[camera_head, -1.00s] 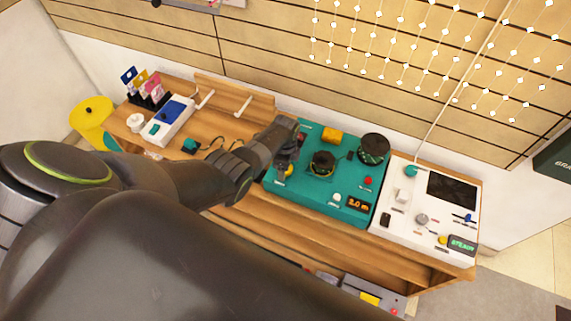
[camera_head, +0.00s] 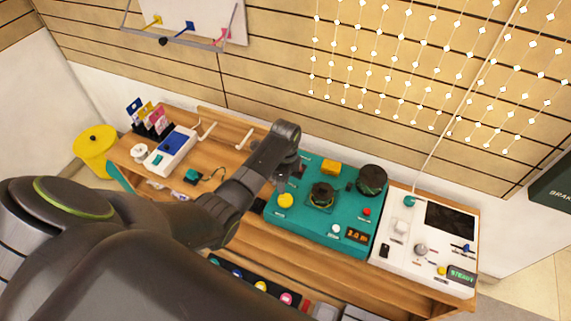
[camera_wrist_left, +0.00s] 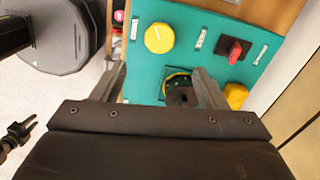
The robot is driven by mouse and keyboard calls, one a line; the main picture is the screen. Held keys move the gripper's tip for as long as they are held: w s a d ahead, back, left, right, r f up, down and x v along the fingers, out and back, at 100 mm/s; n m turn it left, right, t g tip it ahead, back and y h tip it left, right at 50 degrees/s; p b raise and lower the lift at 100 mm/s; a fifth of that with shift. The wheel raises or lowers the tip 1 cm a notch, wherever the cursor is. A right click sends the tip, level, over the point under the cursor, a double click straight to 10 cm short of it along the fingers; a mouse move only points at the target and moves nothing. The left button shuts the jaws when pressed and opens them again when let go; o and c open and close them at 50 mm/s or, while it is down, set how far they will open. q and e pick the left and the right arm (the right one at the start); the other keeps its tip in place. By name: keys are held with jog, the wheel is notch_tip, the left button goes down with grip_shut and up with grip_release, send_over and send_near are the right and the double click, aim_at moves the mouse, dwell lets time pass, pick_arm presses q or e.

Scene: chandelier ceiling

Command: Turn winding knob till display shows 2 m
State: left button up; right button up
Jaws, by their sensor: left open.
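The teal winding panel (camera_head: 320,235) lies on the wooden bench. A yellow round knob (camera_head: 285,200) sits at its left side and shows clear of the fingers in the left wrist view (camera_wrist_left: 159,38). A dark spool (camera_head: 321,194) is at mid panel, partly hidden by a finger in the wrist view. The small display (camera_head: 356,235) glows orange; its digits are too small to read surely. My left gripper (camera_head: 286,178) is above the panel's left part, its tips partly hidden in the head view. In the wrist view my left gripper (camera_wrist_left: 163,78) is open and empty.
A larger dark spool (camera_head: 371,181), a yellow block (camera_head: 331,167) and a red button (camera_head: 367,212) are on the panel. A white console (camera_head: 400,255) adjoins it on the right. A blue-topped device (camera_head: 172,150) and a card holder are at left.

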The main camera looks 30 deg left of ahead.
pick_arm(q)
notch_tip(320, 180, up, 6)
jog(key=shift+f, duration=0.2)
dwell(0.5)
